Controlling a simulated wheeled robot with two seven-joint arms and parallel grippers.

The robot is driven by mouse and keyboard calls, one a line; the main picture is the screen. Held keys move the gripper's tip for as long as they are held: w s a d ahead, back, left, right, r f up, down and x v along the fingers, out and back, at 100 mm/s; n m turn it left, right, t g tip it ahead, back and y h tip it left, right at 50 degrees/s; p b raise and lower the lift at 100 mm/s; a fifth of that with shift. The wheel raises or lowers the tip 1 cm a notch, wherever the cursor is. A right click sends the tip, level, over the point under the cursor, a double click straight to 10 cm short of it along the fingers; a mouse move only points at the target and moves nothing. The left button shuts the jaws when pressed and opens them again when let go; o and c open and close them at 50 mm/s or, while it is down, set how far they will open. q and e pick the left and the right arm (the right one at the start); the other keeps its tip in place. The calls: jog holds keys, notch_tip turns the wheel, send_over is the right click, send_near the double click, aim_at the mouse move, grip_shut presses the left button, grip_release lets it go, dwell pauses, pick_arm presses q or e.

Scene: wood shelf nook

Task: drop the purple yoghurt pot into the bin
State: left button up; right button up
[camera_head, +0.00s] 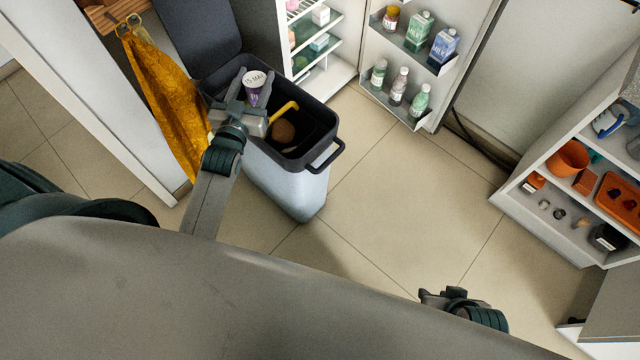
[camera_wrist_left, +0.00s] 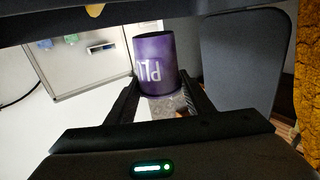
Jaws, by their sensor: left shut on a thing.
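The purple yoghurt pot (camera_head: 254,86) with a pale printed lid is held by my left gripper (camera_head: 246,104) over the opening of the bin. In the left wrist view the purple pot (camera_wrist_left: 166,64) sits between the two fingers of my left gripper (camera_wrist_left: 160,98). The bin (camera_head: 294,187) has a pale body, a dark rim and a raised dark lid (camera_head: 197,38). A yellow curved thing and a round brown thing (camera_head: 283,132) lie inside it. My right gripper (camera_head: 452,298) is low at the right, away from the bin; its fingers are too small to read.
A mustard cloth (camera_head: 165,100) hangs just left of the bin. An open fridge (camera_head: 322,62) with bottles and cartons in its door (camera_head: 412,100) stands behind. Shelves (camera_head: 540,215) with orange containers stand at right. The tiled floor (camera_head: 400,190) between is clear.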

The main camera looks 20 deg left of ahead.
pick_arm(q)
jog(key=o, duration=1.2)
jog(key=shift+s, duration=0.1)
jog(key=s+d, duration=0.2)
jog(key=s, duration=1.5)
jog(key=shift+d, duration=0.15)
